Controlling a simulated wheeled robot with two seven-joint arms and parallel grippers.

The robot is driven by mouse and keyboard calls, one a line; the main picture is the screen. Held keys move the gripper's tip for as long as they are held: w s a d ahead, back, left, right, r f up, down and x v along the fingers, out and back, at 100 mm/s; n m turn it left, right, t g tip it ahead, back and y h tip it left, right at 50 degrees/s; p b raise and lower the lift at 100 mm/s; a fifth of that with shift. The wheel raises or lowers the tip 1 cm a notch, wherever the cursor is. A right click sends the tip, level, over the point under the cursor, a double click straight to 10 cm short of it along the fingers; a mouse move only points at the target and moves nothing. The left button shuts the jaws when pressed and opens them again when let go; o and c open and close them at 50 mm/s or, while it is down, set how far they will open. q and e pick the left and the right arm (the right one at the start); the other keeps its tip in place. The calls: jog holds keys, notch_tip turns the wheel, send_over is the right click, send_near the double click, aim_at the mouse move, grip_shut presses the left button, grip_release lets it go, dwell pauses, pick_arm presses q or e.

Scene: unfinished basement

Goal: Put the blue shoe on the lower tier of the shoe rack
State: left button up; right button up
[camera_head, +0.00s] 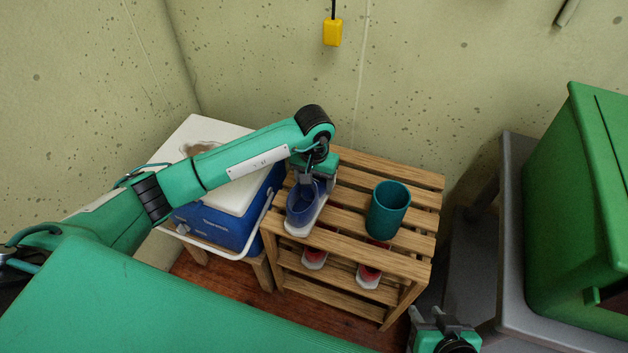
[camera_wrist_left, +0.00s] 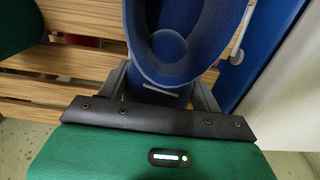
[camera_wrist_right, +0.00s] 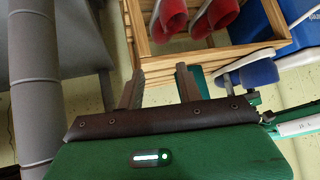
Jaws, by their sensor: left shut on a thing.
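The blue shoe (camera_head: 301,207) with a white sole is at the left end of the shoe rack's (camera_head: 345,237) upper tier; whether it touches the slats is hard to tell. My left gripper (camera_head: 312,181) is shut on the shoe's end, with a finger on each side in the left wrist view (camera_wrist_left: 165,88). The shoe (camera_wrist_left: 190,60) also fills the upper middle there, and it shows at the right in the right wrist view (camera_wrist_right: 257,74). My right gripper (camera_wrist_right: 158,88) is open and empty, low at the right of the rack in the head view.
A teal cup (camera_head: 389,209) stands on the upper tier, right of the blue shoe. Two red shoes (camera_head: 315,258) (camera_head: 369,273) are on the lower tier. A blue cooler (camera_head: 216,221) stands left of the rack. A green box (camera_head: 580,215) on a grey stand is at right.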

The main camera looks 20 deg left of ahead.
pick_arm(q)
jog(key=o, duration=0.7)
jog(key=shift+f, duration=0.15)
jog(key=o, duration=0.5)
jog(key=shift+c, duration=0.2)
pick_arm(e)
jog(key=shift+a, duration=0.35)
